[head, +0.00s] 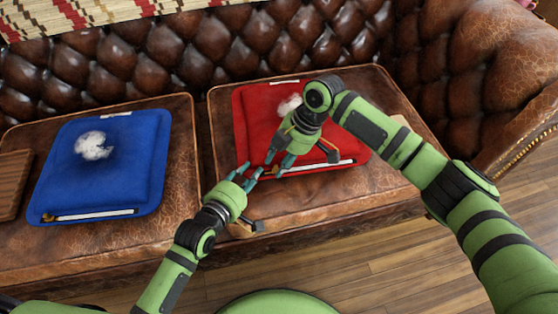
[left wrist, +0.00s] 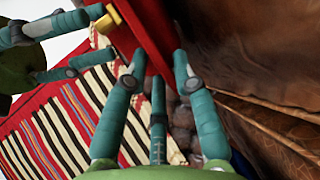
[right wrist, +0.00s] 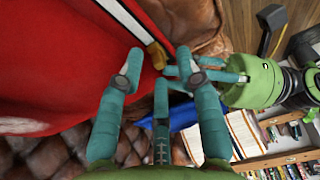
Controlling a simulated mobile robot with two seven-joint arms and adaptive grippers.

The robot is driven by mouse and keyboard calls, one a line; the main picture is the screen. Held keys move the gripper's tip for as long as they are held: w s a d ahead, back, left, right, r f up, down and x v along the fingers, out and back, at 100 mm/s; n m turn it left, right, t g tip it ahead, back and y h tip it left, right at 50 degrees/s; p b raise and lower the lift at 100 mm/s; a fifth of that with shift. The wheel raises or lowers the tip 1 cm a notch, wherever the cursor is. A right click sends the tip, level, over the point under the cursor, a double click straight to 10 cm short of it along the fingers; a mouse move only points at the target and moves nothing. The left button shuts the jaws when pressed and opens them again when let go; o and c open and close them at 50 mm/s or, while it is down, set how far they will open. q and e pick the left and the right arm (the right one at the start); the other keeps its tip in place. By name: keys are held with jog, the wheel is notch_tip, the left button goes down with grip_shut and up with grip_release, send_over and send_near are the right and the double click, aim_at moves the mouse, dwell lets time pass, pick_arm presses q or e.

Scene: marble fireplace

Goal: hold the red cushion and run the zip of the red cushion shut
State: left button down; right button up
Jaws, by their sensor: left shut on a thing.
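The red cushion (head: 255,118) lies on the right leather seat, with a white zip strip (head: 328,167) along its near edge. My left gripper (head: 251,172) is shut on the near left corner of the cushion; the red edge (left wrist: 150,35) sits between its fingertips. My right gripper (head: 285,163) is over the left end of the zip, close to the left fingers, its fingers apart. In the right wrist view, the gold zip pull (right wrist: 157,54) lies between the right fingertips, beside the white zip strip (right wrist: 128,18). The right arm hides part of the cushion.
White stuffing (head: 289,105) shows on the red cushion. A blue cushion (head: 100,180) with white stuffing and its own zip lies on the left seat. A wooden board (head: 12,183) is at the far left. The tufted sofa back (head: 200,45) stands behind.

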pick_arm(q)
jog(key=shift+s+a+f, duration=0.1)
jog(key=shift+s+f, duration=0.05)
jog(key=shift+f, duration=0.25)
pick_arm(e)
jog(key=shift+a+f, duration=0.15)
jog(key=shift+f, duration=0.15)
grip_shut()
pick_arm(q)
jog(key=shift+a, duration=0.1)
pick_arm(e)
jog(key=w+d, duration=0.1)
jog(key=d, duration=0.5)
jog(key=w+d, duration=0.2)
jog(key=d, duration=0.5)
jog(key=w+d, duration=0.2)
jog(key=d, duration=0.5)
jog(key=shift+d+f, duration=0.1)
jog(key=shift+f, duration=0.05)
grip_release()
